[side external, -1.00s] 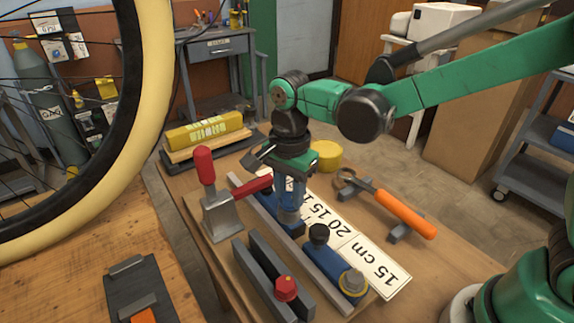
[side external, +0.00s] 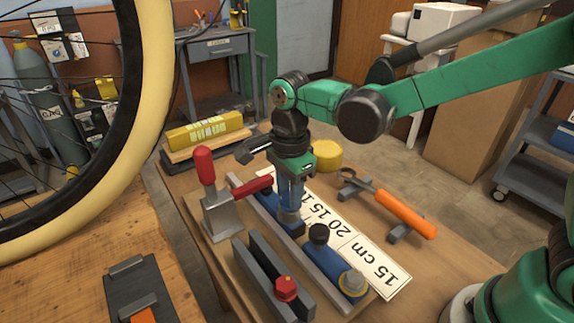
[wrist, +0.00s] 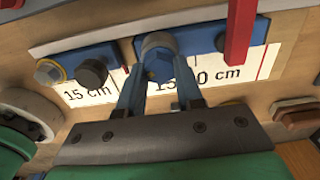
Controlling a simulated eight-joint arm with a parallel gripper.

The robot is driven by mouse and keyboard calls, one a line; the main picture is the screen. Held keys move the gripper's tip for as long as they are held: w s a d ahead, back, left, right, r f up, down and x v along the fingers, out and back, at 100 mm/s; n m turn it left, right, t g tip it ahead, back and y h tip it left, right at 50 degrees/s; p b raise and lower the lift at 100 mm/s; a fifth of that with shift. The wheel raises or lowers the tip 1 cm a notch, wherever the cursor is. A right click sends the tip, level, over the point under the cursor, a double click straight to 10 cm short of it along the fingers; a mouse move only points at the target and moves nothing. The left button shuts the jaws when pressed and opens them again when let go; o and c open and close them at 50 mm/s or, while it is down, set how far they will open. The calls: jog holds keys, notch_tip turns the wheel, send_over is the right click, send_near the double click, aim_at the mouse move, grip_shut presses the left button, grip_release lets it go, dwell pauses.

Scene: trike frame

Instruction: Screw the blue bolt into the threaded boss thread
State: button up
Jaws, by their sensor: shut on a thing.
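My gripper (side external: 290,203) points down over a blue block on the rail of the small bench, with its blue fingers shut. In the wrist view, the fingers (wrist: 160,72) reach to a blue-grey hex head, the blue bolt (wrist: 158,42), standing on the blue block (wrist: 206,46). In the side view, a grey round part, seemingly the bolt or boss (side external: 289,216), shows just below the fingertips. The threads and the boss opening are hidden, so I cannot tell how deep the bolt sits.
A red-handled toggle clamp (side external: 217,210) stands close left of my gripper. A black knob (side external: 318,234) and a yellow-ringed bolt (side external: 352,282) stand on the block in front. A red bolt (side external: 286,287) sits at the grey rails. An orange-handled tool (side external: 404,213) lies right.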

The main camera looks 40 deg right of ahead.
jog(key=o, duration=0.7)
jog(key=shift+n, duration=0.9)
jog(key=shift+n, duration=2.5)
jog(key=shift+n, duration=0.9)
